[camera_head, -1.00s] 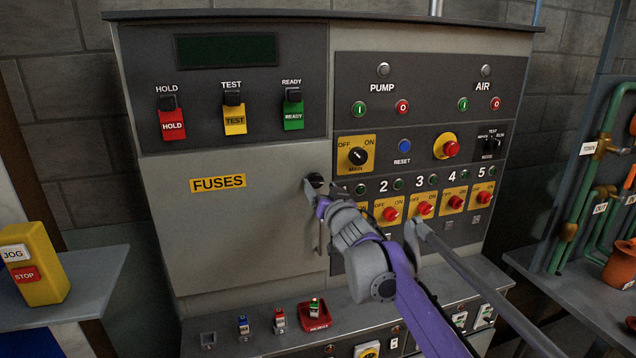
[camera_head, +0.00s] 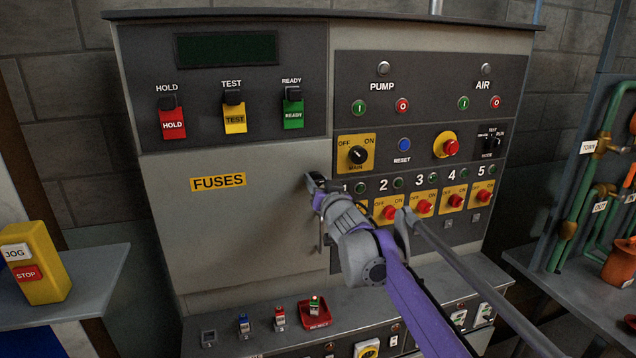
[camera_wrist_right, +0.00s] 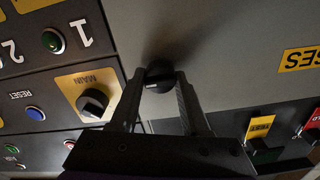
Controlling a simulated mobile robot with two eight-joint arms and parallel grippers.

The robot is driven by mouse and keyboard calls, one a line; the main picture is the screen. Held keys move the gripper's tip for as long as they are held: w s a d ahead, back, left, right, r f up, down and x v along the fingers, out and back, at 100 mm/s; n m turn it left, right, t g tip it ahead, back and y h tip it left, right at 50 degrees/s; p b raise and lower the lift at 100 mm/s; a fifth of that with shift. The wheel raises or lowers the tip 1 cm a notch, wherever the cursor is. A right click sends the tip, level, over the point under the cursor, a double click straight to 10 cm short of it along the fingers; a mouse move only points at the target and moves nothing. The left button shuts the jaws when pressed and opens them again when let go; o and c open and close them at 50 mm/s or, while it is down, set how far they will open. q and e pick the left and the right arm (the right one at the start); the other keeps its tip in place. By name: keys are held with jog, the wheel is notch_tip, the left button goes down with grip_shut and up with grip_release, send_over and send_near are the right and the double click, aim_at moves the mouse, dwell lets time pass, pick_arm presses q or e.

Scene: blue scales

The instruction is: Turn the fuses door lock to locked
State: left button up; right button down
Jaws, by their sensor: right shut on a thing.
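The fuses door (camera_head: 235,240) is a flat grey panel with a yellow FUSES label (camera_head: 218,182), and it looks closed. Its lock is a small dark round knob (camera_wrist_right: 158,80) near the door's right edge. My right gripper (camera_head: 315,182) is at this edge, with its fingers on both sides of the knob and shut on it. In the head view the gripper mostly hides the knob, so I cannot read its lock position there. The wrist view shows a pale mark on the knob. My left gripper is not in view.
The yellow MAIN switch (camera_head: 357,155) is just right of the lock. A row of red switches (camera_head: 424,206) lies further right, partly behind my arm. The door's front is clear to the left.

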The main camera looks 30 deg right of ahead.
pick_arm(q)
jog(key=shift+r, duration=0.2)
pick_arm(e)
jog(key=shift+n, duration=0.4)
jog(key=n+p, duration=0.1)
jog(key=n, duration=0.2)
jog(key=shift+r+n+p, duration=0.1)
jog(key=shift+n+p, duration=0.25)
jog(key=shift+n, duration=0.05)
jog(key=n+p, duration=0.1)
jog(key=n, duration=0.3)
jog(key=shift+n+p, duration=0.3)
jog(key=shift+p, duration=0.05)
jog(key=n+p, duration=0.1)
jog(key=n, duration=0.3)
jog(key=shift+a+p, duration=0.1)
jog(key=shift+p, duration=0.25)
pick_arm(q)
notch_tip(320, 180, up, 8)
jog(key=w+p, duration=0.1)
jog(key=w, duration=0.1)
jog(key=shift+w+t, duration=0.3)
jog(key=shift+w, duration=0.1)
pick_arm(e)
jog(key=n, duration=0.4)
jog(key=shift+n, duration=0.3)
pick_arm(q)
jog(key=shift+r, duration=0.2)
